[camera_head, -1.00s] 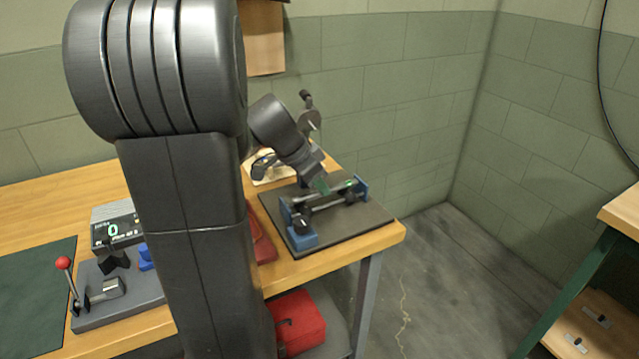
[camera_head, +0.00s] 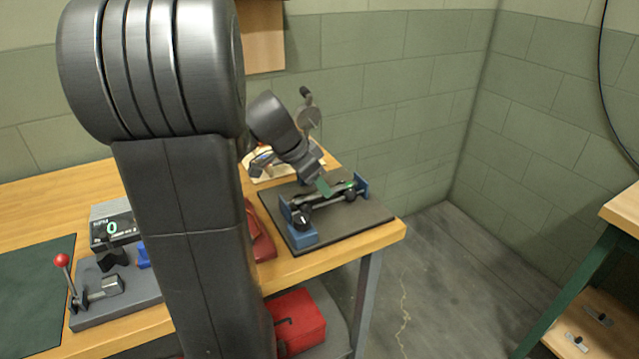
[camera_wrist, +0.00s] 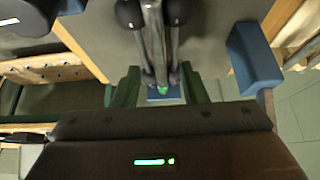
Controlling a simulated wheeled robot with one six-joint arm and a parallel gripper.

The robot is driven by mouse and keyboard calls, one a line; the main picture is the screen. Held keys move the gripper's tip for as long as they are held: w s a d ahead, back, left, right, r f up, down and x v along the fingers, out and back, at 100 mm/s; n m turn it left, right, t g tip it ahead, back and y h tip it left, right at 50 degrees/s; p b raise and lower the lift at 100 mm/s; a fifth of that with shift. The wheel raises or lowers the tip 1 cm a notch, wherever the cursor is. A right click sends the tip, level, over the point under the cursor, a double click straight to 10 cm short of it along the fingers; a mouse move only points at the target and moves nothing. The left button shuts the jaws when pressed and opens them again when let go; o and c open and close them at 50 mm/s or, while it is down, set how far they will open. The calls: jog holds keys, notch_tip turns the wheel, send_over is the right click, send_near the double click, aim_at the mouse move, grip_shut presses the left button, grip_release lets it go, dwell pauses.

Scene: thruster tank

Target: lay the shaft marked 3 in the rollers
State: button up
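The roller stand, with blue end blocks (camera_head: 304,238) and dark rollers (camera_head: 302,219), is on a dark plate at the table's right end. A grey shaft (camera_head: 328,201) runs lengthwise along the stand; its mark cannot be read. My gripper (camera_head: 323,188) is over the middle of the stand, its green finger close to the shaft. In the wrist view my gripper (camera_wrist: 160,88) has its green fingers apart, with gaps on both sides of the shaft (camera_wrist: 155,45). The shaft lies between two dark rollers there. Whether it bears fully on them cannot be told.
A dark plate (camera_head: 370,222) is under the stand. A pale holder (camera_head: 262,168) stands behind. A red item (camera_head: 262,240) and a grey device with a "0" display (camera_head: 112,228) are to the left. A red box (camera_head: 300,318) is below the table. My arm hides part of the table.

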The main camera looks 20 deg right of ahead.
jog(key=p+v, duration=0.1)
jog(key=v, duration=1.2)
jog(key=shift+s, duration=0.1)
jog(key=b+x, duration=0.1)
jog(key=x, duration=1.3)
jog(key=shift+r+p, duration=0.55)
jog(key=shift+r, duration=0.2)
jog(key=shift+r+p, duration=0.45)
jog(key=shift+f, duration=0.15)
